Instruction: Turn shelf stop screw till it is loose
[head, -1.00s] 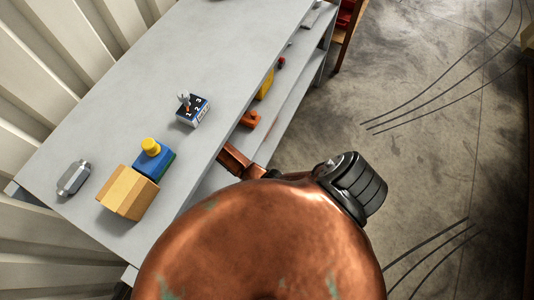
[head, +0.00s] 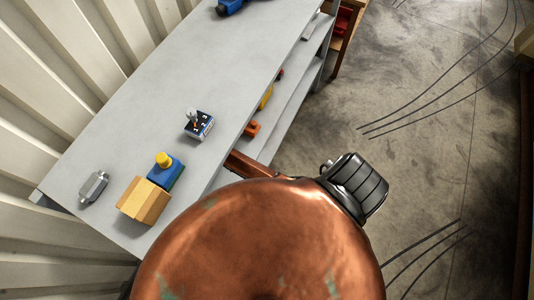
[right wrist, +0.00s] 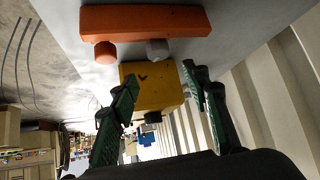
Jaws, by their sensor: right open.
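In the right wrist view an orange bar (right wrist: 150,20) carries an orange round knob (right wrist: 105,52) and a grey round knob (right wrist: 157,49). I cannot tell for sure which part is the shelf stop screw. A yellow block (right wrist: 155,86) with a dark mark and a black knob lies beyond the bar. My right gripper (right wrist: 160,77) is open and empty, its two green-and-black fingers framing the yellow block. In the head view the orange piece (head: 252,128) and yellow piece (head: 266,97) show on the lower shelf, partly hidden by the top. My left gripper is out of view.
A blue object (head: 230,7) lies far back. Floor at right is open.

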